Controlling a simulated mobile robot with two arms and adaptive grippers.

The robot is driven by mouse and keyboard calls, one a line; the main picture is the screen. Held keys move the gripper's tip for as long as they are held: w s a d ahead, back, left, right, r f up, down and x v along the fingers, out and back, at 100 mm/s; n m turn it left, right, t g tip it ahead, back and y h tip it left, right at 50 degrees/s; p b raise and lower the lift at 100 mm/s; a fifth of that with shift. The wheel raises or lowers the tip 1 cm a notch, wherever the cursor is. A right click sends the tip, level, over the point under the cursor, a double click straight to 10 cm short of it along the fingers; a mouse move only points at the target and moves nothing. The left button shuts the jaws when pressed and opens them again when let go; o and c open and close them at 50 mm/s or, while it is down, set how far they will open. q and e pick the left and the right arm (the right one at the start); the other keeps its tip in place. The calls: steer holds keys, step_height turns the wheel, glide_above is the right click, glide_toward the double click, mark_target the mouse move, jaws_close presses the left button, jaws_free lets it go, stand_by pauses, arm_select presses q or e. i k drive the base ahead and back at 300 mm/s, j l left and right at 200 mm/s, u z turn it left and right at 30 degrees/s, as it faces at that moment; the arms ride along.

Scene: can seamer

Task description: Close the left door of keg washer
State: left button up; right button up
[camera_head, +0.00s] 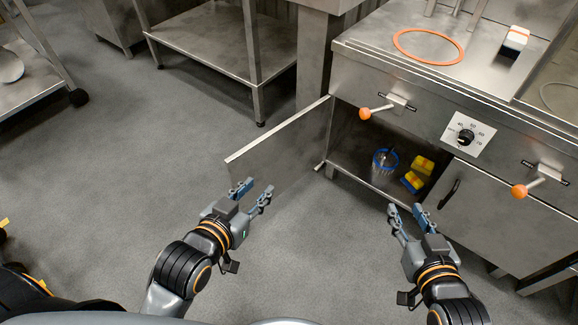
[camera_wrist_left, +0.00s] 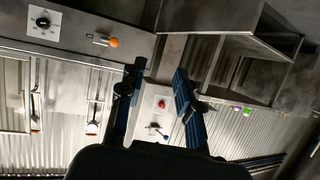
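The keg washer (camera_head: 400,108) is a steel cabinet at the right of the head view. Its left door (camera_head: 285,148), a flat steel panel, stands wide open and swung out to the left, showing the lower compartment. The right door (camera_head: 490,215) with a dark handle is shut. My left gripper (camera_head: 255,190) is open and empty, in front of the left door's lower part near its free edge; I cannot tell whether they touch. Its spread fingers also show in the left wrist view (camera_wrist_left: 159,88). My right gripper (camera_head: 406,211) is open and empty, in front of the compartment's right side.
Inside the compartment are a blue-rimmed clear container (camera_head: 384,162) and yellow-and-blue sponges (camera_head: 417,173). Orange-knobbed levers (camera_head: 366,113) and a dial (camera_head: 467,136) are on the front panel. A steel table (camera_head: 215,40) stands behind. The grey floor left of the door is clear.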

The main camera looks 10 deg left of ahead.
mark_target(279, 158)
steer(key=j+z, duration=0.1)
steer(key=z, duration=0.35)
steer(key=j+z, duration=0.1)
steer(key=z, duration=0.35)
steer(key=i+j+z, duration=0.1)
steer(key=z, duration=0.35)
steer(key=j+z, duration=0.15)
steer(key=z, duration=0.3)
steer(key=k+j, duration=0.1)
steer(key=j, duration=0.35)
steer(key=k+j, duration=0.1)
steer(key=j, duration=0.35)
steer(key=k+j, duration=0.1)
steer(key=j, duration=0.35)
steer(key=k+j, duration=0.1)
steer(key=j, duration=0.35)
steer(key=k+j, duration=0.15)
steer(key=j, duration=0.3)
steer(key=k+j, duration=0.1)
steer(key=j, duration=0.35)
steer(key=k+j, duration=0.1)
steer(key=j, duration=0.4)
steer(key=z, duration=0.05)
